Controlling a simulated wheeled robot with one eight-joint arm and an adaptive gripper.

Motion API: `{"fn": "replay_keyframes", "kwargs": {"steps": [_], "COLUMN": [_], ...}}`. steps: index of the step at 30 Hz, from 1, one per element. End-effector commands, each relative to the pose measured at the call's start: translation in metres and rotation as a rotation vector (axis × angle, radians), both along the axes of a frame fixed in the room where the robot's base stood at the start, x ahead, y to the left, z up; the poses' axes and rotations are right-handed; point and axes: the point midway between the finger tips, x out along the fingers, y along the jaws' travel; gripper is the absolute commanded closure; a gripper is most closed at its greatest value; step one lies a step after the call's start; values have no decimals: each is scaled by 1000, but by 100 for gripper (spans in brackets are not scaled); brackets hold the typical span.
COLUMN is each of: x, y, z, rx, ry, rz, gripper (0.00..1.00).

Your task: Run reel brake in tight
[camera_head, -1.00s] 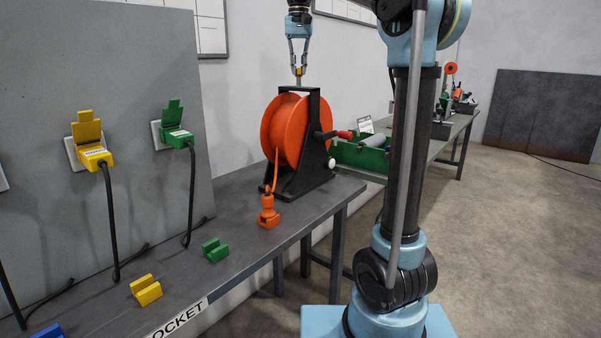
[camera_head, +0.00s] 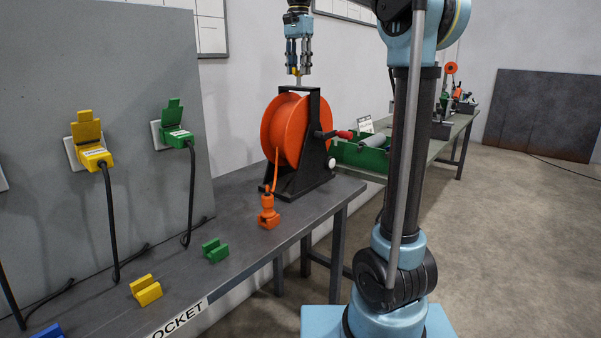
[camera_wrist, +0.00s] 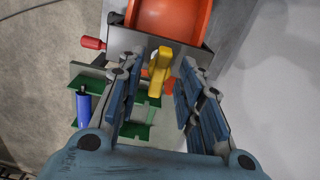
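The orange reel (camera_head: 287,130) stands in a black frame (camera_head: 315,110) on the grey bench; its orange drum also shows at the top of the wrist view (camera_wrist: 172,18). A yellow handle (camera_wrist: 160,62), which looks like the reel brake, sits on top of the frame; in the head view its stem (camera_head: 298,82) shows below my gripper. My gripper (camera_head: 298,72) points down over the frame top. In the wrist view its fingers stand apart on both sides of the yellow handle, with gaps left and right. The handle's depth between the fingers is hard to judge.
A red-handled crank (camera_head: 344,134) and a white knob (camera_head: 331,162) stick out from the frame's right side. An orange plug (camera_head: 268,214) lies in front of the reel. A green tray (camera_head: 362,154) is on the bench behind. The wall is close behind my gripper.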

Motion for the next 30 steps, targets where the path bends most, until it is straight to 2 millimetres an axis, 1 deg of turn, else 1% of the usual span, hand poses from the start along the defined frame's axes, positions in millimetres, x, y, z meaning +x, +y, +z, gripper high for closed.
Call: {"fn": "replay_keyframes", "kwargs": {"steps": [24,30], "x": [0,0], "y": [0,0], "z": [63,69], "rx": [0,0], "ry": [1,1], "rz": [1,1], "gripper": [67,67]}}
